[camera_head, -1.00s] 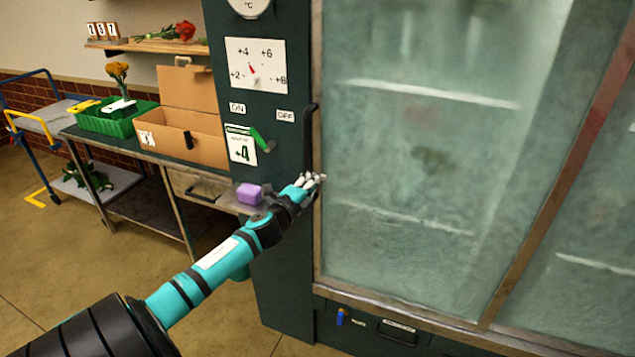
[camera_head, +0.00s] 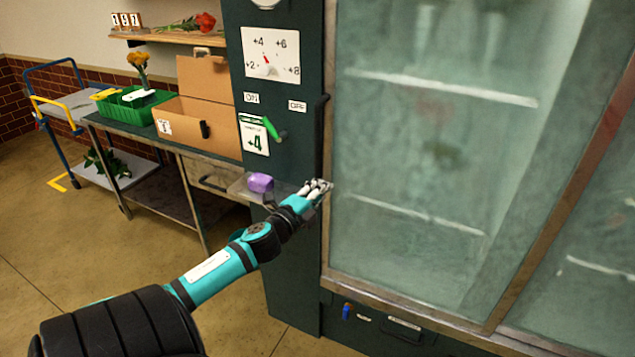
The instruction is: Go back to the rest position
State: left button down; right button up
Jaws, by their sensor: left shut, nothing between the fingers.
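My left gripper (camera_head: 318,188) is shut and empty. It is in front of the green cooler's dark side panel (camera_head: 290,235), at the lower end of the black vertical door handle (camera_head: 322,135). I cannot tell whether the fingers touch the handle or the door frame. My left arm reaches up to it from the lower left. My right gripper is not in view.
The cooler's frosted glass door (camera_head: 430,150) fills the right side and looks shut. A workbench (camera_head: 180,150) with a cardboard box (camera_head: 208,125) and green crate (camera_head: 122,112) stands behind.

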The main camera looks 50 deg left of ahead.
pick_arm(q)
jog(key=s+d+f+n+g, duration=0.1)
jog(key=s+f+n+g, duration=0.3)
jog(key=f, duration=0.9)
jog(key=s+d+f+n+g, duration=0.2)
jog(key=s+f, duration=0.5)
jog(key=f, duration=0.6)
jog(key=s+d+f+n+g, duration=0.1)
jog(key=s+f+n+g, duration=0.3)
jog(key=f, duration=1)
jog(key=s+d+f+n+g+h, duration=0.1)
jog(key=s+d+f+g, duration=0.1)
jog(key=s+d+f, duration=0.4)
jog(key=s+d+f+n+g+h, duration=0.1)
jog(key=s+d+f, duration=0.6)
jog(key=s, duration=0.7)
jog(key=s+d+f+n+g+h, duration=0.1)
jog(key=s+d+f+g, duration=0.2)
jog(key=s+d+f, duration=0.4)
jog(key=s+d, duration=0.2)
jog(key=s, duration=0.1)
jog(key=shift+d+g+h, duration=0.3)
jog(key=shift+d+h, duration=0.1)
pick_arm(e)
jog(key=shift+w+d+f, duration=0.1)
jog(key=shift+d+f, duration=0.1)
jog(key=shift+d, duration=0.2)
